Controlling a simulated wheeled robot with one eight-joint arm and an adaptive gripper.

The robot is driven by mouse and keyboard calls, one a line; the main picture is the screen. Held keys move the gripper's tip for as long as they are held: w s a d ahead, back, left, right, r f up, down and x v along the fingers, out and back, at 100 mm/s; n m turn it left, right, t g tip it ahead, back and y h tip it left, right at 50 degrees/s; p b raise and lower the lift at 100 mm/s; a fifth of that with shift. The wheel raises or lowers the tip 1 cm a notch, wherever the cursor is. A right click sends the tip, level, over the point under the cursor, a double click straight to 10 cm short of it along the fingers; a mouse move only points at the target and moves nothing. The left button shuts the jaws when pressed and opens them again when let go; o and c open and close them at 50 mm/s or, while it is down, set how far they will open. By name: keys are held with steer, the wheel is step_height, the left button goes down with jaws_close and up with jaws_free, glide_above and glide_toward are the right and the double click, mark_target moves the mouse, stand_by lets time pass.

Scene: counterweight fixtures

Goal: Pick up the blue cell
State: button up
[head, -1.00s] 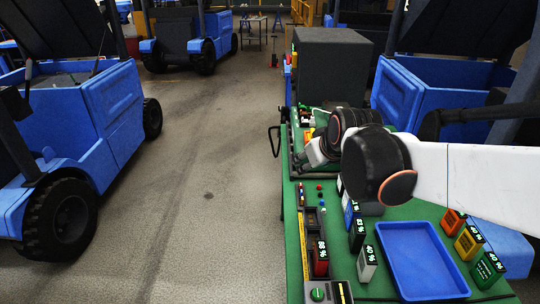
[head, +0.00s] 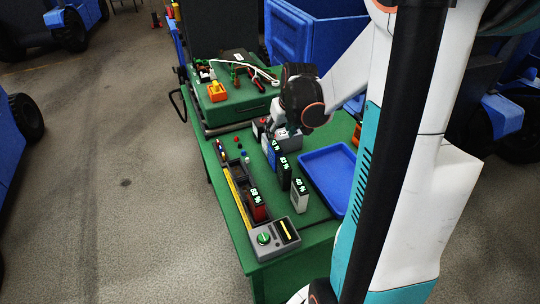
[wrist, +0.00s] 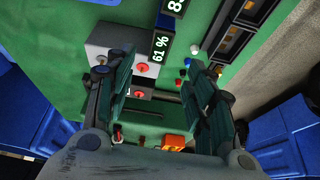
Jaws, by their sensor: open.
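The blue cell (head: 272,152) stands on the green bench in a row with a black cell (head: 284,172) and a pale grey cell (head: 299,196). My gripper (head: 282,134) is just behind it and partly hides the bench there. In the wrist view my gripper (wrist: 157,66) is open and empty, its two dark fingers apart. A grey box with a red button (wrist: 112,40) stands close to the left finger.
A blue tray (head: 345,207) lies right of the cells. A red cell (head: 257,206) stands in a long holder at left, by a grey unit with a green knob (head: 264,239). A green case (head: 232,117) bearing tools and an orange item (head: 217,92) lies behind.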

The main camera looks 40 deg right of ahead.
mark_target(276, 146)
steer(key=b+x, duration=0.1)
steer(key=x, duration=0.4)
steer(key=shift+w+f+b, duration=0.15)
steer(key=shift+f+b, duration=0.15)
steer(key=shift+b, duration=0.05)
steer(key=b+x, duration=0.2)
steer(key=x, duration=0.3)
steer(key=shift+f+b, duration=0.15)
steer(key=shift+b, duration=0.25)
jaws_close()
